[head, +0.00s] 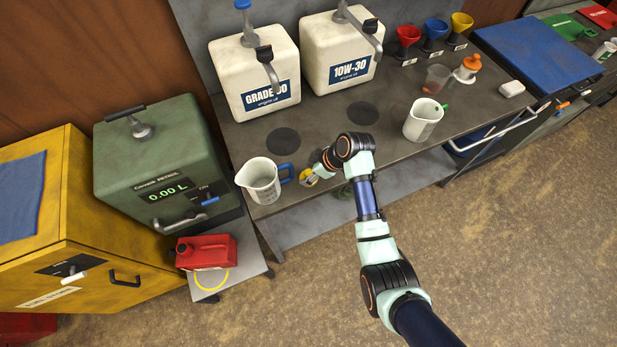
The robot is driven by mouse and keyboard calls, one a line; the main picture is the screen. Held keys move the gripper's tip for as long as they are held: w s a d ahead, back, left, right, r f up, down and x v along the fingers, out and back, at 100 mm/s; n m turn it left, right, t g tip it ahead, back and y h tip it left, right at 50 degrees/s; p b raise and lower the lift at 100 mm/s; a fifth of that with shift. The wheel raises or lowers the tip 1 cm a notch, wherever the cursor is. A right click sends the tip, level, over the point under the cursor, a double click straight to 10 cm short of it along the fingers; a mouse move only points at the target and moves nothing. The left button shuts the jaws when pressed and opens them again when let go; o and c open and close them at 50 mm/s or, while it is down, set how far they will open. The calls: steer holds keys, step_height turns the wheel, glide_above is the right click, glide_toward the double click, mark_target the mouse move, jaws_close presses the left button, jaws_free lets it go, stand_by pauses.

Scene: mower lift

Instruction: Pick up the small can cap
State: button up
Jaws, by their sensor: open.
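A small red can (205,252) stands on a low grey stand at the lower left, with a small dark part at its left end that may be its cap (183,248); it is too small to be sure. My gripper (309,179) is over the front edge of the grey workbench, just right of a blue-handled measuring jug. It is open, seen small and partly hidden by my wrist. A yellow patch shows at its fingers; I cannot tell what it is. My gripper is well apart from the red can, up and to its right.
The blue-handled jug (261,182) is close beside my gripper. A second jug (423,120) and an orange-topped item (468,68) stand to the right. The floor in front is clear.

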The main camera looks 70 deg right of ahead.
steer(key=shift+w+f, duration=0.25)
steer(key=shift+f, duration=0.1)
steer(key=c, duration=1)
steer(key=shift+r, duration=0.1)
